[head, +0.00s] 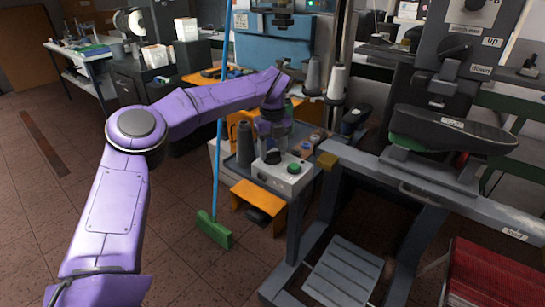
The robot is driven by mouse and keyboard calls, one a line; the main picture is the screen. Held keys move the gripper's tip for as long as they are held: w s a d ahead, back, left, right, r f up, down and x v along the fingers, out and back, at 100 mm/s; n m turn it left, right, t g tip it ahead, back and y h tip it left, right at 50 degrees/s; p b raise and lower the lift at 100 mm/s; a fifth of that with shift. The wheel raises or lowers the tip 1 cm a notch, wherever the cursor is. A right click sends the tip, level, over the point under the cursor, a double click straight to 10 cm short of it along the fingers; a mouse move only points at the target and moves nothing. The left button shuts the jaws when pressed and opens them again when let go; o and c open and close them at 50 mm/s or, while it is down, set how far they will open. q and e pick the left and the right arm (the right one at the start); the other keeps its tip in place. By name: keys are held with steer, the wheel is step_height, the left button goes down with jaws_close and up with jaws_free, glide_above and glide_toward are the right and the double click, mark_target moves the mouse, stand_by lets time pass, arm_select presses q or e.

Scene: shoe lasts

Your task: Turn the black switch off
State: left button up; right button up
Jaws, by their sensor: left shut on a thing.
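A light grey control box (284,176) stands on the small side table at the middle of the head view. On its top are a green button (294,168) and, to its left, the black switch (272,157). My left gripper (272,147) points down from the purple arm onto the switch and is shut on it. The fingers are small and partly hide the switch, so its exact turn angle cannot be told. My right gripper is not in view.
A dark thread cone (244,143) stands just left of the box. A blue-handled green broom (214,229) leans in front of the table. A grey machine frame (400,185) with a black shoe last (455,128) blocks the right. Open floor lies at left.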

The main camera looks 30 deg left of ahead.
arm_select(q)
steer(key=n+b, duration=0.1)
steer(key=n, duration=0.1)
steer(key=n+b, duration=0.2)
steer(key=shift+f, duration=0.3)
steer(key=shift+a+n+b, duration=0.1)
steer(key=shift+n+b, duration=0.75)
steer(key=shift+n, duration=0.05)
steer(key=shift+r, duration=0.1)
steer(key=o, duration=1)
steer(key=shift+o, duration=0.2)
steer(key=shift+a, duration=0.2)
steer(key=shift+w+d+r, duration=0.1)
steer(key=shift+d+r, duration=0.1)
steer(key=shift+r, duration=0.1)
step_height(320, 180, up, 10)
steer(key=p, duration=0.2)
steer(key=shift+a, duration=0.2)
steer(key=shift+f, duration=0.15)
